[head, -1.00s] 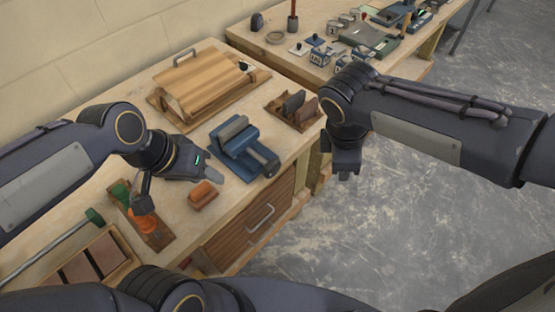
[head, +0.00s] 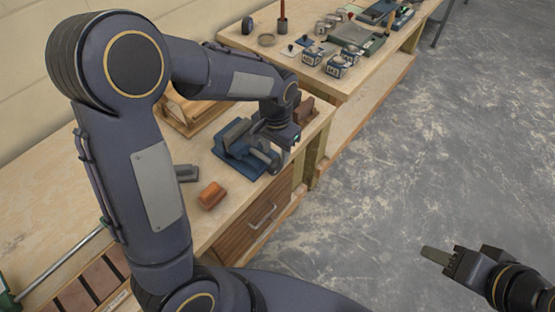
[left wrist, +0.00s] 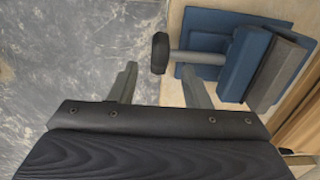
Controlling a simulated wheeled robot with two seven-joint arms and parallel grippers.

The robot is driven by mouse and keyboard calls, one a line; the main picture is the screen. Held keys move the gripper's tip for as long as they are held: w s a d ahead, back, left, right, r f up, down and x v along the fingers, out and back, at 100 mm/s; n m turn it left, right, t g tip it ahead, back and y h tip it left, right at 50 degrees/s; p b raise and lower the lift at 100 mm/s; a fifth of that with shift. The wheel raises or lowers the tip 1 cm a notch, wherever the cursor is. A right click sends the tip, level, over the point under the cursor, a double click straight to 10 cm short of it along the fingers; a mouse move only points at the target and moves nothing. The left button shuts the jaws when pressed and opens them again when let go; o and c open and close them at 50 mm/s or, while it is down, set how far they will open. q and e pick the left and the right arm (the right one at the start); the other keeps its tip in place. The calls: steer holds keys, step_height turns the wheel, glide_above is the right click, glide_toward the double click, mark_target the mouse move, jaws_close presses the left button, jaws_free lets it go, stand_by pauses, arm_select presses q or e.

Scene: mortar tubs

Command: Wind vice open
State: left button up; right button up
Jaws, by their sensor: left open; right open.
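The blue vice (head: 232,160) with grey jaws stands on the wooden bench near its front edge. It also shows at the top right of the left wrist view (left wrist: 240,62). Its grey screw ends in a dark knob (left wrist: 160,53), which points away from the vice body. My left gripper (head: 284,152) is at the screw end of the vice. In the left wrist view its open fingers (left wrist: 160,82) spread to either side of the knob, with nothing gripped; contact cannot be told. My right gripper (head: 436,256) is open and empty over the floor at lower right.
An orange-brown block (head: 211,195) and a small grey block (head: 187,173) lie left of the vice. A wooden box (head: 196,116) is partly hidden behind my left arm. A second bench (head: 330,88) holds several tins and tools. The floor (head: 400,180) at right is clear.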

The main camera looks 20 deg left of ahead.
mark_target(272, 165)
arm_select(q)
step_height(272, 165, down, 5)
steer(key=shift+f, duration=0.1)
stand_by(0.3)
jaws_close()
steer(key=shift+f+t+b, duration=0.1)
steer(key=shift+t+b, duration=0.3)
steer(key=shift+b, duration=0.3)
steer(key=t+b, duration=0.1)
steer(key=b, duration=0.2)
steer(key=t+h+b, duration=0.1)
steer(key=t+b, duration=0.1)
steer(key=b, duration=0.2)
steer(key=s+t+h+b, duration=0.1)
steer(key=b, duration=0.2)
steer(key=shift+a+f+t, duration=0.2)
steer(key=shift+f+t, duration=0.05)
steer(key=shift+t, duration=0.15)
steer(key=shift+s+r+t+b, duration=0.1)
steer(key=shift+r+t+b, duration=0.3)
steer(key=shift+b, duration=0.85)
